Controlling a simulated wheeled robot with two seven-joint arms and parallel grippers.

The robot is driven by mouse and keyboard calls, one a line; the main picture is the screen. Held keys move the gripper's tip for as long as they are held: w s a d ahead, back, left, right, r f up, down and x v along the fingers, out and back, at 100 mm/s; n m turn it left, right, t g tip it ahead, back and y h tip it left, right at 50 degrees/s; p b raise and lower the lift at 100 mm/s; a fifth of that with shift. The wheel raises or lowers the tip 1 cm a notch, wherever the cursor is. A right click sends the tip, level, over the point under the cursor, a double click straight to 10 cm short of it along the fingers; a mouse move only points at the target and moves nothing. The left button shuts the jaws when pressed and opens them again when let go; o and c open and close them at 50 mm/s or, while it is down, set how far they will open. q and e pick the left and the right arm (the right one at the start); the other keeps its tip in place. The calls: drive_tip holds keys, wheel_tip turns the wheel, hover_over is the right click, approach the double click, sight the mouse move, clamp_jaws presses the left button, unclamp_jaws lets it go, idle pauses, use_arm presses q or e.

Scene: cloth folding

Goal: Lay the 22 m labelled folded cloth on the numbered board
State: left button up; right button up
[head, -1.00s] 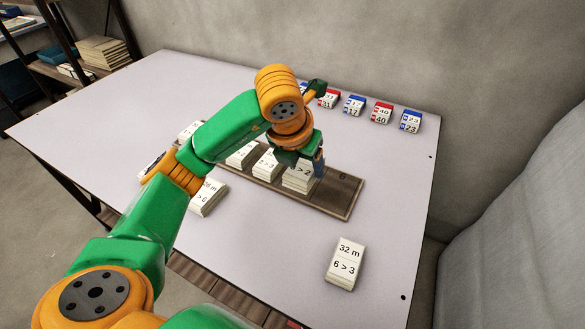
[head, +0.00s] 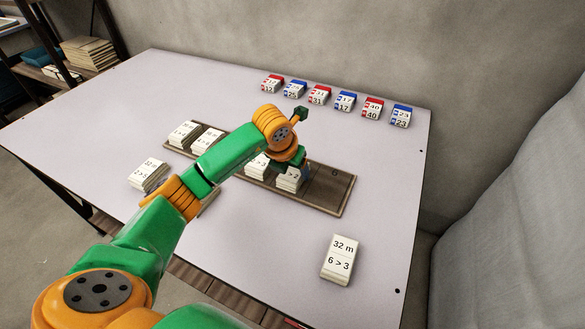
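My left gripper (head: 298,171) is low over the numbered board (head: 335,197), at the folded cloth (head: 290,180) whose label ends in 2. The upper label of that cloth is hidden by the gripper, so I cannot read 22 m. The fingers are mostly hidden, and I cannot tell whether they are open or shut. The board is a long brown strip; its right-end space, marked 6, is bare. Other folded cloths lie on it: one beside the gripper (head: 257,167) and two at the left end (head: 207,139). My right gripper is not in view.
A cloth labelled 32 m, 6 > 3 (head: 339,258) lies on the table (head: 385,210) at front right. Another cloth (head: 148,174) lies left of my arm, and one is mostly hidden behind it. Several red and blue numbered blocks (head: 345,101) line the back edge.

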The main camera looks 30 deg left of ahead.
use_arm(q)
drive_tip(key=o, duration=0.3)
drive_tip(key=shift+r, duration=0.3)
drive_tip(key=v, duration=1.1)
drive_tip(key=shift+s+r+p, duration=0.25)
drive_tip(key=shift+r+p, duration=0.05)
drive_tip(key=shift+p, duration=0.1)
